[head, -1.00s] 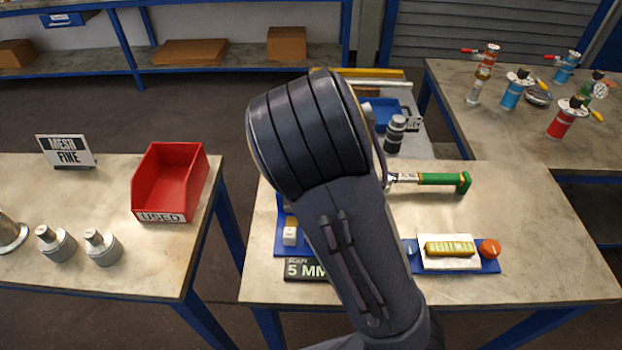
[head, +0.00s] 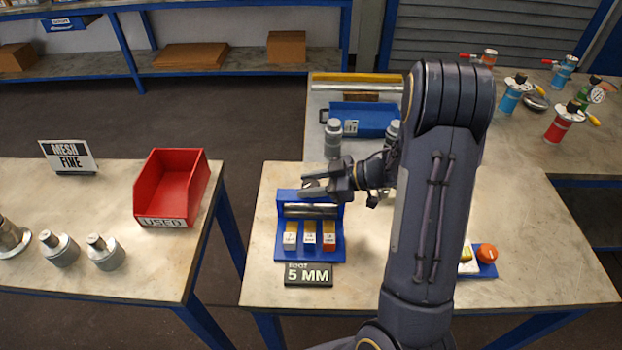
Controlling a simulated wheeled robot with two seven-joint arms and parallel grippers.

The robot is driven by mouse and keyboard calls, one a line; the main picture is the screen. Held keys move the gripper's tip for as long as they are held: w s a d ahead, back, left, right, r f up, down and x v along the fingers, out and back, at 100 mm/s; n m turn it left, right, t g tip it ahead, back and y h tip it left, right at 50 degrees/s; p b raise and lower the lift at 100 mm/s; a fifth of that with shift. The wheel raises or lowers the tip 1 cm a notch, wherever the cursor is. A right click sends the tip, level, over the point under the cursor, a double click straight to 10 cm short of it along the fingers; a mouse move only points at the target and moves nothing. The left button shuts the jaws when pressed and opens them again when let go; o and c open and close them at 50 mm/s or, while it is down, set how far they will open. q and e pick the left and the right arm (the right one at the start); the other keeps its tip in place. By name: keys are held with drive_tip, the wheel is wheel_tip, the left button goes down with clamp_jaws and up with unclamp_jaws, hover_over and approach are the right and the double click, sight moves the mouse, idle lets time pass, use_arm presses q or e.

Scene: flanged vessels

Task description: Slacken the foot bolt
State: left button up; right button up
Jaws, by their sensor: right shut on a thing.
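My right gripper (head: 316,188) reaches left across the near table to the back of a blue rack (head: 283,240). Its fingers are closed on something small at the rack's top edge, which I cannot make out. The rack holds a silver bar (head: 311,211) and three blocks with white, yellow and red faces. A dark sign (head: 308,275) reading "5 MM" stands in front of it; its small upper word is blurred. Grey capped cylinders (head: 332,140) stand behind the gripper. I cannot pick out the foot bolt. My left gripper is out of view.
A red "USED" bin (head: 166,222) and metal fittings (head: 105,252) are on the left table (head: 130,282), across a gap. A blue tray (head: 363,119) lies behind. Coloured valve units (head: 512,96) stand at back right. An orange knob (head: 487,253) shows beside my right forearm.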

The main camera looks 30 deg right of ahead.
drive_tip(key=n+g+y+p, duration=0.1)
drive_tip(key=n+g+p, duration=0.1)
drive_tip(key=g, duration=0.1)
drive_tip(key=shift+n, duration=0.4)
drive_tip(key=n+g+y+p, duration=0.1)
drive_tip(key=n+g, duration=0.1)
drive_tip(key=g, duration=0.1)
drive_tip(key=shift+f+n, duration=0.1)
drive_tip(key=shift+n, duration=0.3)
drive_tip(key=n+g+p, duration=0.1)
drive_tip(key=n+g, duration=0.1)
drive_tip(key=shift+f+g+y, duration=0.1)
drive_tip(key=shift+g+y, duration=0.2)
drive_tip(key=shift+g, duration=0.1)
drive_tip(key=shift+n+g, duration=1.3)
drive_tip(key=shift+s+f, duration=0.1)
drive_tip(key=o, duration=1)
drive_tip(key=shift+g+p, duration=0.3)
drive_tip(key=shift+r, duration=0.2)
